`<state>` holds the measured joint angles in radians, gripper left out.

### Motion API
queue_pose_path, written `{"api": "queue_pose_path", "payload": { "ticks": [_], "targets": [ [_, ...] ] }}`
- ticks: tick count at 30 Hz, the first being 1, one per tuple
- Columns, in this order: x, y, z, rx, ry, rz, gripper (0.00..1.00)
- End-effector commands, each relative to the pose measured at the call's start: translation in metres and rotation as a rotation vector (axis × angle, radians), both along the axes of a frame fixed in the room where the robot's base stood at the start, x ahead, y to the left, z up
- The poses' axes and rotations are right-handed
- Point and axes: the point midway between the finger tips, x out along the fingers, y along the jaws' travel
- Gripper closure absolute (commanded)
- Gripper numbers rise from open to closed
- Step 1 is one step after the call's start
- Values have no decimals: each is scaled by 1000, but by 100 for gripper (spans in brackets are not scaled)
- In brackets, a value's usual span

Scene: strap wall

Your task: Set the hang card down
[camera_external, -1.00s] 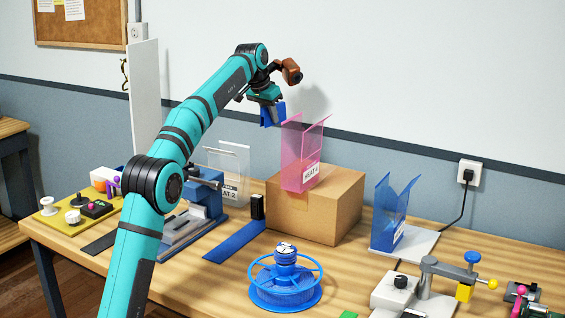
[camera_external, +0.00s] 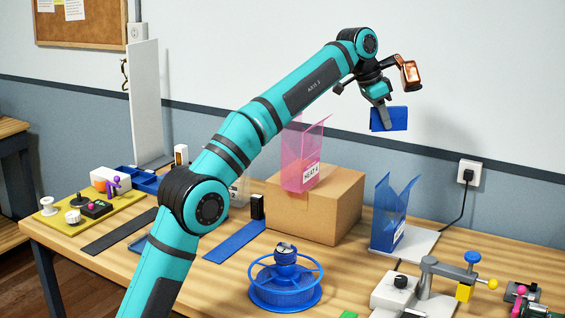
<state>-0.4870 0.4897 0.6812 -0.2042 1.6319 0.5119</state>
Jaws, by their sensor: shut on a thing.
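My gripper (camera_external: 384,110) is shut on a blue card (camera_external: 398,120), which looks like the hang card. It holds the card in the air, against the white wall behind. In the picture the card is above the blue V-shaped holder (camera_external: 384,215), with a clear gap between them. That holder stands on a white plate and bears a white label. A pink see-through V-shaped holder (camera_external: 296,160) with a white label stands on a cardboard box (camera_external: 335,215), left of the card. The far finger is partly hidden.
A blue spoked reel (camera_external: 285,285) stands at the table's front. A grey clamp device (camera_external: 425,285) is at the front right. A socket with a plugged cord (camera_external: 468,173) is on the wall. A blue strip (camera_external: 230,242) lies left of the box. My arm hides part of the left side.

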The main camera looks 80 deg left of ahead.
Motion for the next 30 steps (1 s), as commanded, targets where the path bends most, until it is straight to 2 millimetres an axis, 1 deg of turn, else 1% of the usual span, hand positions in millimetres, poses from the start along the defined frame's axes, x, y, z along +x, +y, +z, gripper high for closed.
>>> {"api": "queue_pose_path", "payload": {
  "ticks": [1,3,5,6,8,9,14,15,17,18,21,24,27,30],
  "targets": [
    [11,-21,-9,-1,2,-46,100],
    [24,-46,-22,-2,1,-110,100],
    [34,-67,-34,-2,3,-164,100],
    [41,-81,-42,-2,2,-200,100],
    [50,-103,-54,-2,3,-255,100],
    [56,-117,-63,-3,2,-291,100],
    [75,-173,-100,-3,2,-435,100],
    [80,-187,-110,-3,2,-470,100],
    [84,-205,-128,-3,3,-519,100],
    [87,-216,-140,-3,3,-550,100],
    [91,-238,-168,-4,3,-614,100],
    [93,-254,-191,-3,2,-660,100],
    [93,-263,-207,-2,1,-691,100],
    [94,-268,-218,0,0,-709,100]
  ]
}}
